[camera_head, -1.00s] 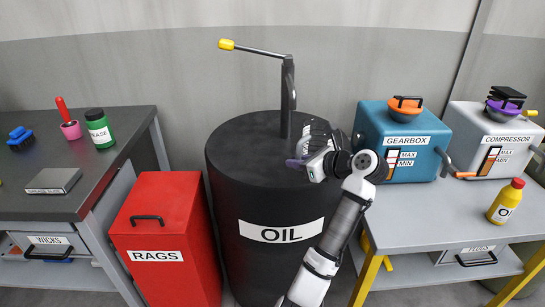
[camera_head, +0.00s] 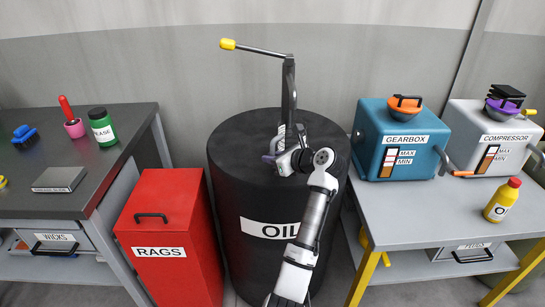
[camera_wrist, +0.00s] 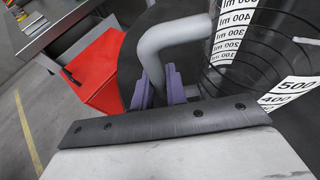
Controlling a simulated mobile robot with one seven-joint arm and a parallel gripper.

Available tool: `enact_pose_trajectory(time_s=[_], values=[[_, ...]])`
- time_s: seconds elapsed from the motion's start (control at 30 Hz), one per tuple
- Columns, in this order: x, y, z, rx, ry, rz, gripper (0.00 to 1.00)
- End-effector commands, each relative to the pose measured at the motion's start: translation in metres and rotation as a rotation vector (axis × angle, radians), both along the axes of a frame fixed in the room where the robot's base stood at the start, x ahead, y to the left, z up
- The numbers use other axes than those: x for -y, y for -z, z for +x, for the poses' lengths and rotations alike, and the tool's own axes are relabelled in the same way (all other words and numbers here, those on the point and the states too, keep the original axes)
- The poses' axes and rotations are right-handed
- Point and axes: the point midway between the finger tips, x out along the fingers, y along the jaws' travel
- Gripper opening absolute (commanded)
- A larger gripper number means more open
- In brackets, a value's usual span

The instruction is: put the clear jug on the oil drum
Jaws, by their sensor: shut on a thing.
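The black oil drum (camera_head: 235,195) stands in the middle of the head view, its flat top bearing an upright pump with a yellow-tipped lever. My gripper (camera_head: 272,158) is over the drum's top, close to the pump post. In the wrist view, my gripper's purple fingers (camera_wrist: 163,88) are shut on the grey handle of the clear jug (camera_wrist: 292,90). The jug has black lines and white ml labels and fills the right of that view. In the head view it is mostly hidden by my wrist and the post. I cannot tell whether its base touches the drum.
The pump post (camera_head: 289,95) rises right beside my gripper. A red rags bin (camera_head: 165,220) stands left of the drum. A grey workbench (camera_head: 105,185) is at far left. A table (camera_head: 420,215) with the gearbox (camera_head: 400,135) and compressor (camera_head: 490,140) is at right.

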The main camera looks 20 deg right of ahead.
Motion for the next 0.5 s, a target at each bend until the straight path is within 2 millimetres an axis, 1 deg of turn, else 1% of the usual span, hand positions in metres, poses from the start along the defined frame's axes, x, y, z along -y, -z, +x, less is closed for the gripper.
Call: enact_pose_trajectory(time_s=[0.17, 0.2, 0.33, 0.5], values=[[-0.0003, 0.0019, -0.0001, -0.001, -0.001, 0.001, 0.00], [-0.0002, 0.0026, 0.0000, -0.001, -0.001, 0.001, 0.19], [-0.0002, 0.0025, -0.0001, 0.000, -0.001, 0.000, 0.36], [-0.0002, 0.0023, -0.0001, 0.000, -0.001, 0.000, 0.36]])
